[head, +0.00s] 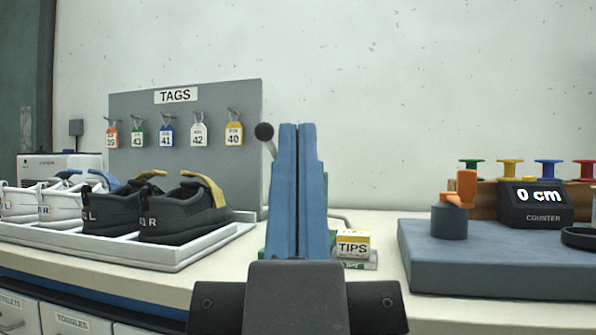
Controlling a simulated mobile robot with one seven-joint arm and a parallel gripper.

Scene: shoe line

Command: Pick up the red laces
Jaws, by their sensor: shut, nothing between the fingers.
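My gripper (297,130) stands upright in the middle of the head view, its two blue fingers pressed together with nothing between them. A red spool (585,168) stands at the far right edge, at the end of a row of coloured spools behind the counter box, and is partly cut off by the picture edge. It is the only red thing there, and I cannot make out laces on it. My gripper is well to the left of it.
Green (471,167), yellow (509,168) and blue (547,169) spools stand beside the red one. The counter box (543,207) reads 0 cm. An orange-topped post (450,218) stands on the grey platform (480,272).

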